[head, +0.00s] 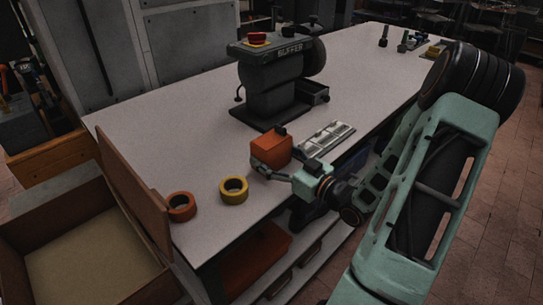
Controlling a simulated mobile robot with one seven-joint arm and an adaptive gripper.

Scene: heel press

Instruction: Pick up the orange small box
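The orange small box (272,149) is at the near side of the white table, left of the metal tray. My gripper (268,150) reaches to it from the right. One finger crosses the box's near lower edge, and a dark tip shows at its top far edge, so the fingers seem to be around the box. Whether they press on it I cannot tell. The box's bottom is hidden by the finger, so I cannot tell whether it rests on the table (190,120).
A buffer machine (272,75) with a red button stands behind the box. A metal tray (327,139) lies right of it. A yellow tape roll (233,190) and an orange tape roll (181,206) lie to the left. An open bin (85,245) stands off the table's left end.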

